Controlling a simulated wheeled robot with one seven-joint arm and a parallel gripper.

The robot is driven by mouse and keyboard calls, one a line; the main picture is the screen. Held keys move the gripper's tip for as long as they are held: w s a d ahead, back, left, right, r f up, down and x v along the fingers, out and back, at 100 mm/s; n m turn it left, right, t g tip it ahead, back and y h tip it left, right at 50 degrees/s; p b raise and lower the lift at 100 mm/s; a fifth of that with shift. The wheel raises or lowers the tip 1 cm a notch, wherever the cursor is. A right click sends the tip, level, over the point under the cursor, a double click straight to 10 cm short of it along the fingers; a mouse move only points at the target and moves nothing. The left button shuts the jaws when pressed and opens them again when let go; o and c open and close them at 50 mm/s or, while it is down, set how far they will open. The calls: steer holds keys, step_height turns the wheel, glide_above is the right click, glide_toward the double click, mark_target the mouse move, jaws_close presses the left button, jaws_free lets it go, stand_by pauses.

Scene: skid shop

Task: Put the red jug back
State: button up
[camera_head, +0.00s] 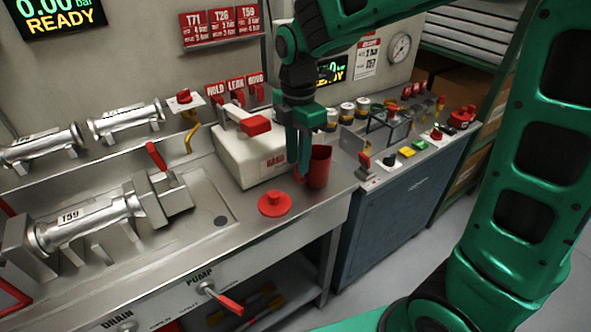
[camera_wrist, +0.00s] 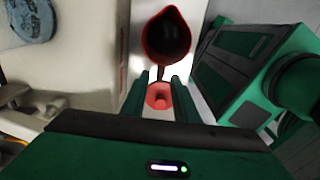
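The red jug (camera_head: 320,166) stands upright near the right end of the steel bench, just right of the white box. In the wrist view I look down into the dark inside of the jug (camera_wrist: 167,38), with its handle pointing towards my gripper. My gripper (camera_head: 303,170) points down close to the jug's left side. In the wrist view the two fingers of my gripper (camera_wrist: 160,88) are apart, with the handle end near their tips. I cannot tell whether they touch it. A red disc with a knob (camera_head: 274,203) lies on the bench, left of and nearer than the jug.
The white box with a red handle (camera_head: 248,152) stands close behind and left. A silver cylinder marked T59 (camera_head: 85,220) lies in a fixture at left. A blue cabinet (camera_head: 400,210) with buttons and caps on top stands right.

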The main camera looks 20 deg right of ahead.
step_height(320, 180, up, 6)
steer(key=shift+r, duration=0.25)
steer(key=s+d+f+m, duration=0.1)
steer(key=s+d+m, duration=0.4)
steer(key=d+m, duration=0.3)
steer(key=s+d+f+m, duration=0.1)
steer(key=s+d+m, duration=0.4)
steer(key=d+m, duration=0.3)
steer(key=s+d+f+m, duration=0.2)
steer(key=s+d+m, duration=0.2)
steer(key=s+m, duration=0.2)
steer(key=s+d+f+m, duration=0.2)
steer(key=s+d+m, duration=0.2)
steer(key=s+m, duration=0.2)
steer(key=shift+s+d, duration=0.15)
steer(key=shift+s, duration=0.9)
steer(key=shift+w+f, duration=0.3)
steer(key=shift+w, duration=0.35)
